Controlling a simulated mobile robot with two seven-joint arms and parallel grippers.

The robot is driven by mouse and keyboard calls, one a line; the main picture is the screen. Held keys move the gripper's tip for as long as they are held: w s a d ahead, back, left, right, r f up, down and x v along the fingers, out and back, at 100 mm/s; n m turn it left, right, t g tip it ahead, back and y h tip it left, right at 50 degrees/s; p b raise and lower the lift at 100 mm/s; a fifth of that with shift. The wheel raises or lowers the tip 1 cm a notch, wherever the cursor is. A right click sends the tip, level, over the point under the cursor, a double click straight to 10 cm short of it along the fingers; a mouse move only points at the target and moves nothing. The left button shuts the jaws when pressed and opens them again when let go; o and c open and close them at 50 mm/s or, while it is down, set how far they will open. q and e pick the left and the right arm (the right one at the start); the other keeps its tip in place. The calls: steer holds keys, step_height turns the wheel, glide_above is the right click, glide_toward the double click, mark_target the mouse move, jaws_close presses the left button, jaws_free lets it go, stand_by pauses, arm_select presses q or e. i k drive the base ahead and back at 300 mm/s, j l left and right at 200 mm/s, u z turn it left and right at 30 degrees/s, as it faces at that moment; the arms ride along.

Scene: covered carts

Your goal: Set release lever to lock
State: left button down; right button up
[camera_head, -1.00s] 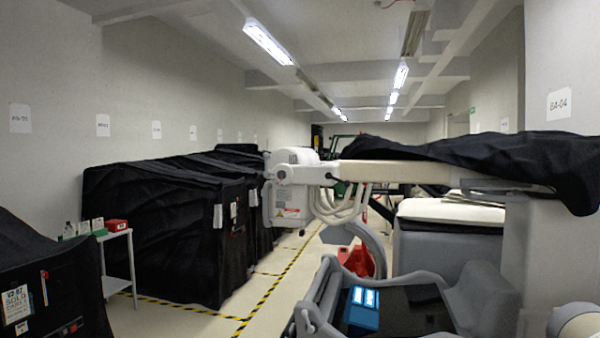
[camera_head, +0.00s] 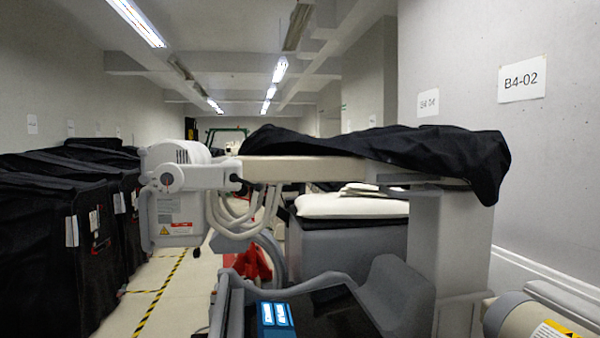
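No release lever can be made out for certain in this view. A white and beige imaging machine (camera_head: 180,170) stands in the middle, with a horizontal arm partly under a black cover (camera_head: 400,150). A small black knob (camera_head: 235,182) shows on its arm, and a dark part (camera_head: 197,252) hangs below its white head; I cannot tell whether either is a lever. A grey console (camera_head: 385,300) with a lit blue screen (camera_head: 275,315) is in front at the bottom. Neither of my grippers is in view.
Black-covered carts (camera_head: 55,240) line the left side. Free floor with yellow-black tape (camera_head: 160,298) runs between them and the machine. A padded bed (camera_head: 350,205) stands behind the machine. A beige cylinder (camera_head: 525,318) with a yellow label is at bottom right, near the wall.

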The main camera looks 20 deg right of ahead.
mark_target(234, 178)
steer(key=i+j+z, duration=0.45)
steer(key=z, duration=0.25)
